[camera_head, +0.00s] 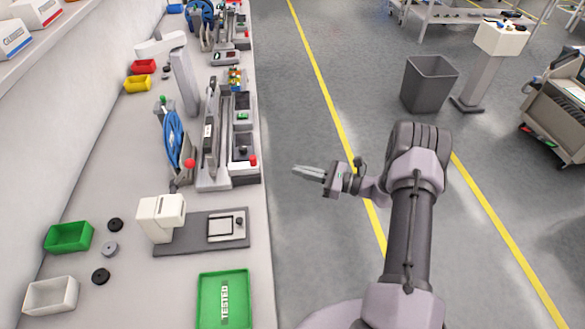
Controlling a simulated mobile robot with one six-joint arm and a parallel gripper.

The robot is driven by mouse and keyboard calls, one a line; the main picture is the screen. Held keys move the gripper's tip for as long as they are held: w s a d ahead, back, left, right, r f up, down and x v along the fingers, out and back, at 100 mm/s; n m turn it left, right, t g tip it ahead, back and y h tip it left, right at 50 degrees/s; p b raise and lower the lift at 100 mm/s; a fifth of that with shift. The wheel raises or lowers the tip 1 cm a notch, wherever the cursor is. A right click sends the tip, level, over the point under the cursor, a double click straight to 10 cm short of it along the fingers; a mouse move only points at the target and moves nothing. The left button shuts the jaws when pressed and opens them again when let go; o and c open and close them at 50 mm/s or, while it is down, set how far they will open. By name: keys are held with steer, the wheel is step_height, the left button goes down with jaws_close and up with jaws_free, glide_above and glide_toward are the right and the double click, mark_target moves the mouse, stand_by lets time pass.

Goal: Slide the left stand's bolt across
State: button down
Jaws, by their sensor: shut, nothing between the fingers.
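My gripper (297,170) is over the grey floor, just right of the bench edge. Its fingers point left and are shut together with nothing between them. A grey trolley-like stand (543,118) with a loaded top is cut off by the right edge. A low metal stand (450,14) shows at the top right, also partly cut off. I cannot tell whether either is the left stand. No bolt can be made out on them. My gripper is far from both and touches nothing.
A long bench (110,165) fills the left, carrying feeder units with red knobs (190,163), a green tray (203,300) and small bins. A grey waste bin (429,84) and a white-topped pedestal (484,70) stand beyond my arm.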

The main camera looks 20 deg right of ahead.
mark_target(257, 161)
steer(key=b+x, duration=0.1)
steer(key=x, duration=1)
steer(key=shift+w+a+b, duration=0.15)
steer(key=shift+b, duration=0.2)
steer(key=a, duration=0.3)
steer(key=w+a, duration=0.1)
steer(key=a, duration=0.2)
steer(key=w+a+b, duration=0.1)
steer(key=a, duration=0.2)
steer(key=shift+a, duration=0.35)
steer(key=shift+r, duration=0.1)
steer(key=shift+s+d+f+b, duration=0.2)
steer(key=shift+s+d+b, duration=0.1)
steer(key=shift+d, duration=0.15)
steer(key=p+v, duration=0.1)
steer(key=v, duration=1.2)
